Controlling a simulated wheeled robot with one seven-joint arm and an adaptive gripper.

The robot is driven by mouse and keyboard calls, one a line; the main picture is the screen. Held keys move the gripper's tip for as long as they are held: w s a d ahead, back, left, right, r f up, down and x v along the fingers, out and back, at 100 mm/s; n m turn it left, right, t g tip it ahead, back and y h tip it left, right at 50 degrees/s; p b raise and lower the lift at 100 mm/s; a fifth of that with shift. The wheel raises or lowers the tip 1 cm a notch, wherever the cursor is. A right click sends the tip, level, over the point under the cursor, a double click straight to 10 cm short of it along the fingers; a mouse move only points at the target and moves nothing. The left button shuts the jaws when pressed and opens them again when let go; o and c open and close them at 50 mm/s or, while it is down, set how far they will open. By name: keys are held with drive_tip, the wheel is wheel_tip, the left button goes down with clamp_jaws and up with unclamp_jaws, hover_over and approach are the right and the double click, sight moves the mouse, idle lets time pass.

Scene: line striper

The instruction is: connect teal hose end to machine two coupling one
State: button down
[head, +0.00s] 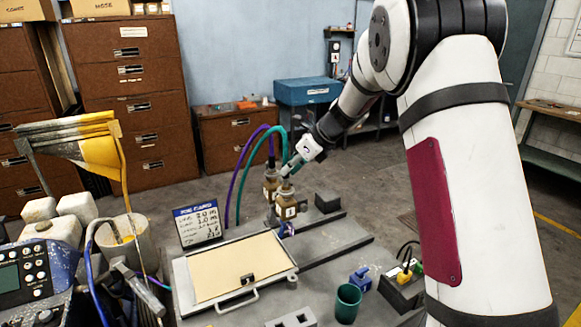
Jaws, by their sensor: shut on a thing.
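The teal hose (246,152) arches up from behind the table and comes down to the front brass coupling body (286,208), which has a pale label with a small mark. My gripper (290,170) is just above this body, shut on the teal hose end, which its fingers mostly hide. I cannot tell whether the hose end is seated in the coupling or only above it. A second brass body (270,184) stands just behind, with the purple hose (236,182) running down to it. The machine numbers are too small to read surely.
A job card (198,223) stands left of the couplings, behind a tray with a beige panel (240,268). A dark block (327,202) is right of the couplings. A green cup (347,303) and a blue connector (360,279) sit at the front right. Pots and containers crowd the left.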

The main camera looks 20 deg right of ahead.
drive_tip(key=shift+f, duration=0.85)
idle(0.6)
drive_tip(key=c, duration=1.4)
unclamp_jaws()
drive_tip(key=shift+o, duration=0.2)
drive_tip(key=shift+o, duration=1.3)
drive_tip(key=p+v, duration=0.1)
drive_tip(key=v, duration=0.6)
drive_tip(key=shift+p, duration=0.35)
drive_tip(key=shift+r, duration=0.15)
